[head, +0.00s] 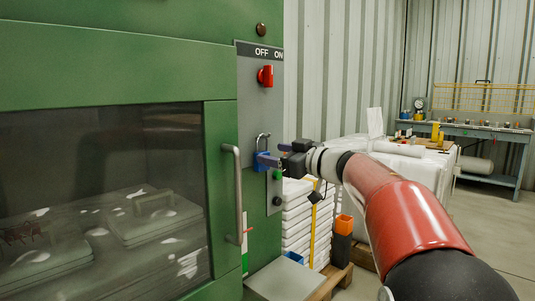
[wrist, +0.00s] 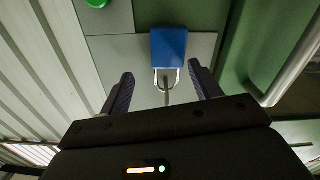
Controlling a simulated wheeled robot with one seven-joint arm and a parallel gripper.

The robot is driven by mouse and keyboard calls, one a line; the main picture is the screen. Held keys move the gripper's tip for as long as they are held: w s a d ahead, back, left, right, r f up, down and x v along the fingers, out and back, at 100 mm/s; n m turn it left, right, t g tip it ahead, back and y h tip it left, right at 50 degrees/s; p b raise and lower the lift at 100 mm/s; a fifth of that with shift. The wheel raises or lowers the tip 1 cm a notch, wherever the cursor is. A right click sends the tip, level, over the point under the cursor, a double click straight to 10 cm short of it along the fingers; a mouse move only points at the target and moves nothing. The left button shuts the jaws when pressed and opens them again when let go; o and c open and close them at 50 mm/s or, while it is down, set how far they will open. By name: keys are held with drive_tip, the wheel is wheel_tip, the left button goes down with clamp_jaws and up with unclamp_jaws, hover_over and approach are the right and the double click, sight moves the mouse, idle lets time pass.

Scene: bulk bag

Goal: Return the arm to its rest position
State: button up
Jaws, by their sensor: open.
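My arm (head: 410,215) reaches from the lower right toward the green cabinet's control panel. My gripper (head: 268,160) is at the panel's edge, in front of a blue padlock (head: 262,163). In the wrist view, my gripper's two fingers (wrist: 163,90) stand apart, with nothing held between them. The padlock's blue body (wrist: 169,45) lies beyond the fingertips, and its metal shackle (wrist: 167,77) shows around a thin metal piece between the fingers. The fingers appear clear of the padlock.
A red rotary switch (head: 265,76) sits under the OFF/ON label. A green button (head: 277,174) is below my gripper. The cabinet door's handle (head: 233,193) stands out at left. Stacked white trays (head: 300,225) and a wrapped pallet load (head: 415,165) stand behind my arm. Floor at right is clear.

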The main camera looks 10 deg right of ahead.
drive_tip(key=s+d+r+m+t+h, duration=0.1)
drive_tip(key=s+d+m+t+h, duration=0.35)
drive_tip(key=s+m+h, duration=0.4)
drive_tip(key=s+a+f+g+h, duration=0.1)
drive_tip(key=s+a+f+g, duration=0.2)
drive_tip(key=s+f, duration=1.1)
drive_tip(key=s+a+f+m+g+h, duration=0.1)
drive_tip(key=s+a+f+g, duration=0.2)
drive_tip(key=s+f+g, duration=0.7)
drive_tip(key=s+f, duration=0.4)
drive_tip(key=f, duration=0.1)
drive_tip(key=shift+s+a+f, duration=0.2)
drive_tip(key=shift+s+f, duration=0.05)
drive_tip(key=shift+g, duration=0.25)
